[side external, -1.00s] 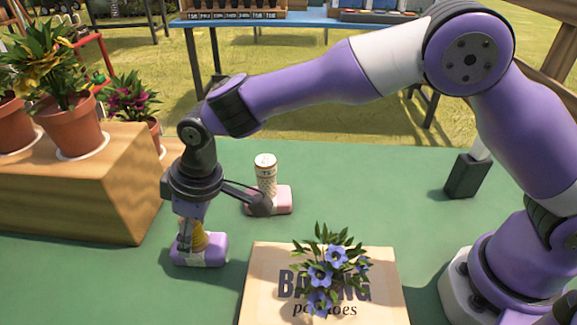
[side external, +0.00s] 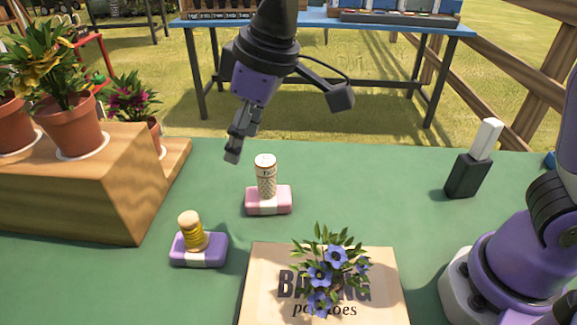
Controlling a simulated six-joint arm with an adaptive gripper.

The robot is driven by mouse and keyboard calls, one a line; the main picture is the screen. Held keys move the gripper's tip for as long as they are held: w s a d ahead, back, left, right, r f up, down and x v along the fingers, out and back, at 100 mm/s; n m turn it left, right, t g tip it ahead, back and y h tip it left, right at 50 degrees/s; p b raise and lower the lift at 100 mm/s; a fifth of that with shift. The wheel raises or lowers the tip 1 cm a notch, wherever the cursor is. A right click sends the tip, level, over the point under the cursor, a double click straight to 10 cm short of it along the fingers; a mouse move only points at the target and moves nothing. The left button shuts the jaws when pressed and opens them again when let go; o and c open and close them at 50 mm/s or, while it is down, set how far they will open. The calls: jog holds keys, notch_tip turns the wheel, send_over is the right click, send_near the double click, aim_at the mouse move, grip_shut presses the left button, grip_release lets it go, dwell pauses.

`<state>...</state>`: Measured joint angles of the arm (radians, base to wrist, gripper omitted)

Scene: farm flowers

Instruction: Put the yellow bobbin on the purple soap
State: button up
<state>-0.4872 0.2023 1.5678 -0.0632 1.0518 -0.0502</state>
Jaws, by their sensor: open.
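The yellow bobbin (side external: 195,234), wound in yellow with a pale wooden top, stands on the purple soap (side external: 199,257) at the front left of the green table. It leans slightly and rests on the soap's top. My gripper (side external: 234,150) is open and empty, raised above the table, behind and to the right of the bobbin and clear of it. Its fingers point down and overlap each other in this view.
A patterned cylinder (side external: 266,177) stands on a pink soap (side external: 268,205) below my gripper. A box with blue flowers (side external: 255,290) is at front centre. A wooden block (side external: 110,205) with potted plants is at left. A black-and-white object (side external: 468,172) stands at right.

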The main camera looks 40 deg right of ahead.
jog(key=s+d+f+m+t+h, duration=0.1)
jog(key=s+d+m, duration=0.2)
jog(key=s+d, duration=0.3)
jog(key=s+d+m+t+h, duration=0.1)
jog(key=s+d+m, duration=0.2)
jog(key=s+d, duration=0.4)
jog(key=d, duration=0.5)
jog(key=shift+d+f+m+t, duration=0.3)
jog(key=shift+d+f+m, duration=0.05)
jog(key=shift+m, duration=0.05)
